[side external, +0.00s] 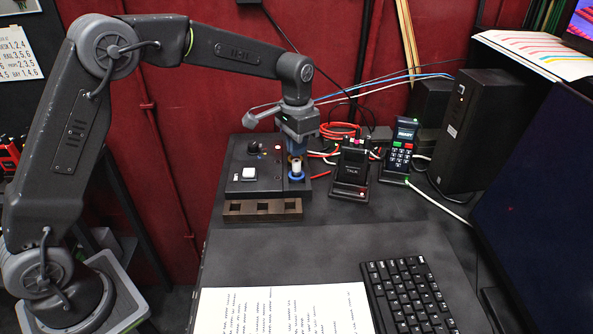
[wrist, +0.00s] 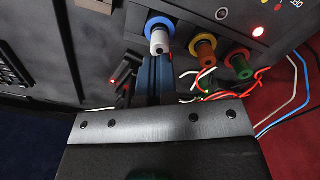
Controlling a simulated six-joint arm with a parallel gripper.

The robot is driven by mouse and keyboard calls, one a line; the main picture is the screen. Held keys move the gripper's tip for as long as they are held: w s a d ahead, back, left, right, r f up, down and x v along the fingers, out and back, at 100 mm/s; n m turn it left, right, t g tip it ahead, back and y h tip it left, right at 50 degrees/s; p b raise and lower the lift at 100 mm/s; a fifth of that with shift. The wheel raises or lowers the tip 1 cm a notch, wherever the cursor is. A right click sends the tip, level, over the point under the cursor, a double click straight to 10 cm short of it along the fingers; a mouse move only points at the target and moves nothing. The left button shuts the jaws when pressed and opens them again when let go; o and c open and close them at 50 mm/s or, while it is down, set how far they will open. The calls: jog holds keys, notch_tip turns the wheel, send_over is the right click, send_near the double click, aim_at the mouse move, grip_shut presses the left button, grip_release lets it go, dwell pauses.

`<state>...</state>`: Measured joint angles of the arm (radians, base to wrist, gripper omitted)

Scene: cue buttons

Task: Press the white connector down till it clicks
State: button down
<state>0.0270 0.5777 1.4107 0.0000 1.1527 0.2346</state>
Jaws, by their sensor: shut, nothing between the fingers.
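The white connector (side external: 296,167) stands in a blue ring on the right part of the black control box (side external: 238,188). In the wrist view the white connector (wrist: 159,42) shows as a pale cylinder with the blue ring (wrist: 160,22) around its base. My gripper (side external: 296,152) is shut and empty, its blue fingers right above the connector. In the wrist view the tips of my gripper (wrist: 156,58) meet the connector's near end in the picture. I cannot tell whether they touch it. How deep the connector sits is unclear.
A brown slotted block (side external: 262,209) lies in front. Handsets and loose cables stand behind to the right.

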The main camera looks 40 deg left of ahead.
jog(key=shift+f, duration=1.3)
jog(key=shift+r, duration=3.55)
jog(key=shift+r, duration=0.1)
jog(key=s+r+t, duration=0.2)
jog(key=s+r, duration=0.4)
jog(key=s, duration=0.2)
jog(key=s+a+f+n+t, duration=0.1)
jog(key=s+n+t, duration=0.2)
jog(key=s, duration=1.8)
jog(key=shift+s+a+t, duration=0.15)
jog(key=shift+s+t, duration=0.15)
jog(key=shift+s, duration=0.1)
jog(key=c, duration=1.8)
grip_release()
